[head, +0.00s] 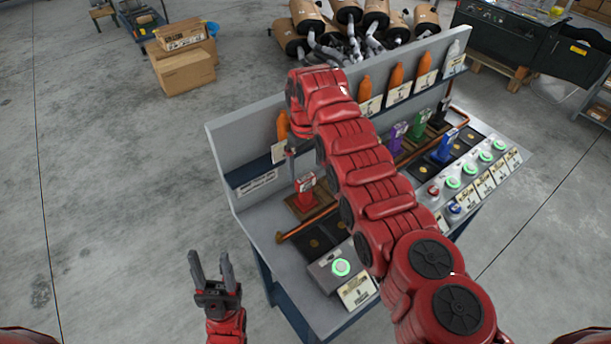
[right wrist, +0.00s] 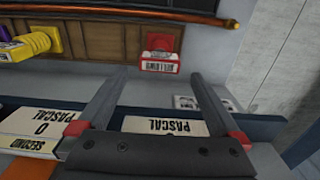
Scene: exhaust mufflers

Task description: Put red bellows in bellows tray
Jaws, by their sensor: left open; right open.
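A red block-like piece (head: 305,183) with a white label stands on a brown base at the left part of the bench. In the right wrist view, a red piece with an upside-down label reading BELLOWS (right wrist: 160,66) lies ahead between my finger lines. My right gripper (right wrist: 158,78) is open and empty, with the piece beyond its fingertips, apart from them. In the head view, my right arm reaches across the bench and mostly hides this gripper. My left gripper (head: 211,268) is open and empty, left of the bench. I cannot tell which part is the bellows tray.
Orange bottle-shaped items (head: 397,76) stand on a labelled shelf along the back panel (head: 236,150). Purple (head: 397,138), green (head: 417,124) and blue (head: 445,146) pieces stand farther right.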

